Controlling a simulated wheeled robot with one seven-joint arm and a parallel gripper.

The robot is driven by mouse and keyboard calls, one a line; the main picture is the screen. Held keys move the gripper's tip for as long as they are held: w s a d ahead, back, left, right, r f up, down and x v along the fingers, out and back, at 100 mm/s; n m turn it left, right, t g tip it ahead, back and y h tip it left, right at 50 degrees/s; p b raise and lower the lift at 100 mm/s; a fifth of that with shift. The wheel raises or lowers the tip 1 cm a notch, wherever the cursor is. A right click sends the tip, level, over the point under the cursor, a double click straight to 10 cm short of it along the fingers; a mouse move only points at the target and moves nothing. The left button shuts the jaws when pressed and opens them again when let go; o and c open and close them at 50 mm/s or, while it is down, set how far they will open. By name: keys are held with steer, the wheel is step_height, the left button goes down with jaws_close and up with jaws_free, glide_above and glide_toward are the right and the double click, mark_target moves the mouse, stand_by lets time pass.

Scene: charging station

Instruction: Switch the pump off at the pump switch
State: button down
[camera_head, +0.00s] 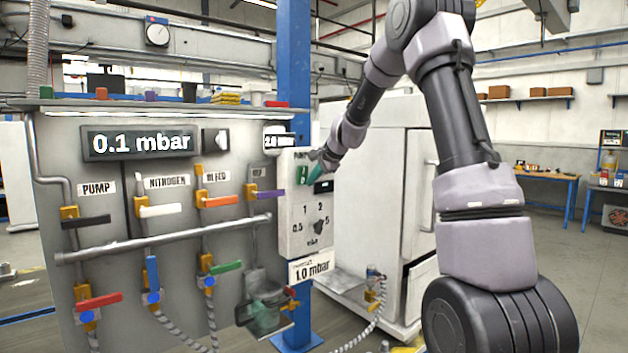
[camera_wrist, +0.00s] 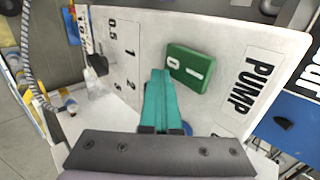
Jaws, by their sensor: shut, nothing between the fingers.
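The pump switch (camera_wrist: 190,67) is a green rocker marked 0 and I on a white panel, beside a PUMP label (camera_wrist: 249,83). I cannot tell which side of it is pressed in. In the head view the switch (camera_head: 303,173) is at the top of the white control box, partly hidden by my gripper (camera_head: 314,174). In the wrist view my gripper (camera_wrist: 161,74) has its teal fingers shut together and empty. Their tips are close beside the 0 end of the switch; I cannot tell if they touch the panel.
A dial (camera_head: 317,227) with numbers is lower on the box. The grey panel at left has a 0.1 mbar display (camera_head: 140,142), pipes and several coloured valve handles, including a purple one (camera_head: 268,194) near the box. A white cabinet (camera_head: 375,200) stands behind my arm.

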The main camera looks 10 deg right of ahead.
steer(key=shift+r, duration=0.2)
steer(key=shift+r, duration=0.65)
